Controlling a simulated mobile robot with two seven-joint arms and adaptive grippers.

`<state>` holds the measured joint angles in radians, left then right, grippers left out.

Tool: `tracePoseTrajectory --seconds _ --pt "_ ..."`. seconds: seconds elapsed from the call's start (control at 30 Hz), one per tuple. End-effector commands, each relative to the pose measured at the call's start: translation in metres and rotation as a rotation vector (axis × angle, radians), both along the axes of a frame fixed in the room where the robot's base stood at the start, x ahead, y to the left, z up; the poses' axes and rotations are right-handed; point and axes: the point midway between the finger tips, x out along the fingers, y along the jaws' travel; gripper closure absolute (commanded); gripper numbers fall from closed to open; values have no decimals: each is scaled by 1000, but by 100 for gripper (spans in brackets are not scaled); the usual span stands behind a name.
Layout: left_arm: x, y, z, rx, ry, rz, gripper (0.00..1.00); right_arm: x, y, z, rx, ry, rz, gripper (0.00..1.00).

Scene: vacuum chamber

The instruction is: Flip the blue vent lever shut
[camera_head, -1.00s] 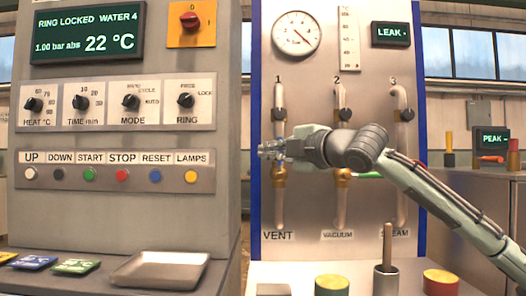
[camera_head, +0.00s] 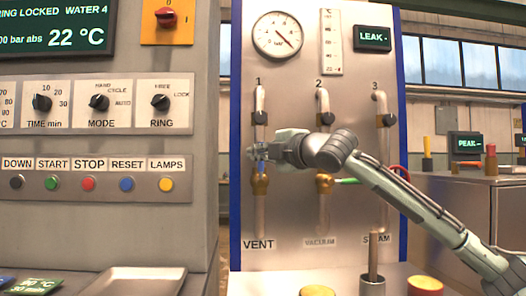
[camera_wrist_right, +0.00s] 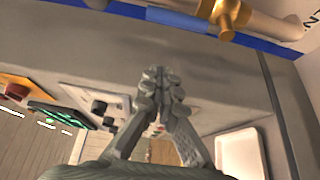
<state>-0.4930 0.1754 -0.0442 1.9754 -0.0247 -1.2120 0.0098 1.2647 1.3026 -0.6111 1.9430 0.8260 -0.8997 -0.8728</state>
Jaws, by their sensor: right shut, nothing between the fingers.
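The vent line is the leftmost pipe, marked 1 above and VENT (camera_head: 258,244) below. It has a brass valve (camera_head: 260,185). A small blue piece, apparently the blue vent lever (camera_head: 262,166), shows just above that valve, mostly hidden by my right gripper. My right gripper (camera_head: 251,153) is shut and empty, in front of the vent pipe above the valve, pointing left. I cannot tell whether it touches the lever. In the right wrist view the shut fingers (camera_wrist_right: 160,82) stand apart from a brass valve (camera_wrist_right: 228,14) at the top. My left gripper is out of view.
A green lever (camera_head: 346,181) sits on the VACUUM valve (camera_head: 324,183). A red lever (camera_head: 401,171) shows partly behind my right arm. The control cabinet (camera_head: 98,225) stands close on the left. A metal tray (camera_head: 135,282) and a cup with a rod (camera_head: 372,280) lie below.

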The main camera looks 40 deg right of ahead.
Motion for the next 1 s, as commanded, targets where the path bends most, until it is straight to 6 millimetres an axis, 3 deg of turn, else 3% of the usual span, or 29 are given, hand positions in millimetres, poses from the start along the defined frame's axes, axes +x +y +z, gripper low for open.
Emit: tracePoseTrajectory --seconds 0.1,0.33,0.4,0.6,1.0 --pt "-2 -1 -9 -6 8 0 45 27 0 2 3 2 1 100" --pt "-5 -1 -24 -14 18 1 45 66 -2 1 1 1 -1 100" --pt "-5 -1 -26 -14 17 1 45 59 -16 0 -3 2 -6 100" --pt "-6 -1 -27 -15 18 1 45 51 -34 -1 -2 2 -2 100" --pt "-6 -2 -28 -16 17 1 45 49 -39 -1 -1 2 -1 100"
